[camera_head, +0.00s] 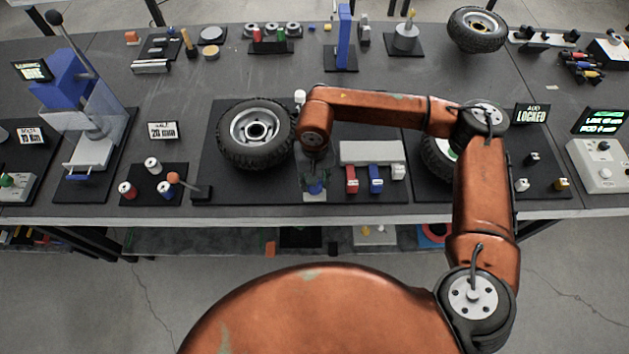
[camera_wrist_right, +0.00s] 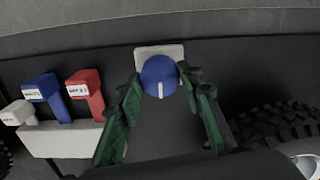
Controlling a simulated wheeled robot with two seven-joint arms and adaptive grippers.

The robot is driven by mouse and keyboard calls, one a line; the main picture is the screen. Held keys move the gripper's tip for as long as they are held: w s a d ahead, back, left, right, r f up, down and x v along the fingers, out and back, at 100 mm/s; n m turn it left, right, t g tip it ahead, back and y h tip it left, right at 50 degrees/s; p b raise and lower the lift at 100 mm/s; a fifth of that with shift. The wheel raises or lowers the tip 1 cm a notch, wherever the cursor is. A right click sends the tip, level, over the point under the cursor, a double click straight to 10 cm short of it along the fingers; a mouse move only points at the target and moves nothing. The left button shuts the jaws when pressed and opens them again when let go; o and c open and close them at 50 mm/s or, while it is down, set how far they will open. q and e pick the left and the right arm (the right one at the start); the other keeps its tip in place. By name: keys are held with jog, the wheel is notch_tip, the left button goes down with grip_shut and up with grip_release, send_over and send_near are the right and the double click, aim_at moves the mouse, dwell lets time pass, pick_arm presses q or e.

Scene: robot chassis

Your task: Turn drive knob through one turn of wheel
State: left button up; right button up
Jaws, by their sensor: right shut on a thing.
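The drive knob (camera_head: 315,188) is blue and sits on a small pale plate at the front of a black base. In the right wrist view the knob (camera_wrist_right: 158,74) shows a white pointer line, directed toward the bottom of the picture. My right gripper (camera_head: 316,178) reaches down over it; its green fingers (camera_wrist_right: 161,86) stand on both sides of the knob and are shut on it. A black-tyred wheel (camera_head: 255,133) with a silver hub lies left of the knob. Part of this wheel also shows in the right wrist view (camera_wrist_right: 278,128). My left gripper is out of view.
Right of the knob is a pale block (camera_head: 372,152) with red (camera_head: 351,180) and blue (camera_head: 376,179) levers. A second wheel (camera_head: 431,160) is partly hidden by my right arm. An orange-knobbed lever (camera_head: 174,178) stands at the left. A sign reads LOCKED (camera_head: 532,113).

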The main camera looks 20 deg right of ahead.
dwell(0.3)
jog(key=o, duration=1.1)
notch_tip(320, 180, up, 12)
dwell(0.6)
